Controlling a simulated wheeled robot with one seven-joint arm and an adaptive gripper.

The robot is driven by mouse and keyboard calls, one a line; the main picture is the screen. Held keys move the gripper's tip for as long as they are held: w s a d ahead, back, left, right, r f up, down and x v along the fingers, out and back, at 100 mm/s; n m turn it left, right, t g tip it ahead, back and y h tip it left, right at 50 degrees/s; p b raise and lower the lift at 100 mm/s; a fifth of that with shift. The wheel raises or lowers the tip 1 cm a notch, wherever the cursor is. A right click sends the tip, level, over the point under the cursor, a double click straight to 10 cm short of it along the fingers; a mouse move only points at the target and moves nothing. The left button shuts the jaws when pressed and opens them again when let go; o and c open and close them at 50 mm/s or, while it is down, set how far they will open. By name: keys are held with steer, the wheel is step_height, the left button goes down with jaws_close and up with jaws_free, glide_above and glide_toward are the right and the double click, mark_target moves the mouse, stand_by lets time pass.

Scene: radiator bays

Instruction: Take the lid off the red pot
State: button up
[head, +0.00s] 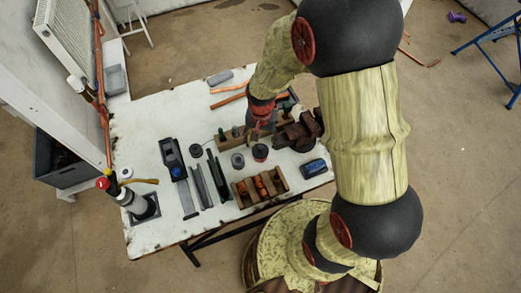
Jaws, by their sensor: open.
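A small round pot (260,153) with a dark top and a red side stands on the white workbench (150,110), right of the middle. The dark top looks like its lid and appears seated on it. My gripper (256,131) hangs just above and behind this pot, over a wooden block. It is open. Its fingertips are small and dark in this view, and I cannot tell whether they touch anything. A grey round pot (237,161) stands just left of the red one.
A wooden tray (240,190) with orange parts lies in front of the pots. A rusty vise (297,132) stands close on the right, with a blue object (313,168) in front. A plane (173,158) and dark angled bars lie left. Bottles (130,200) stand front left.

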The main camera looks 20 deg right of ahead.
mark_target(261, 146)
steer(key=f, duration=0.3)
steer(key=f+b, duration=0.1)
steer(key=f, duration=0.1)
steer(key=shift+w, duration=0.25)
steer(key=c, duration=0.6)
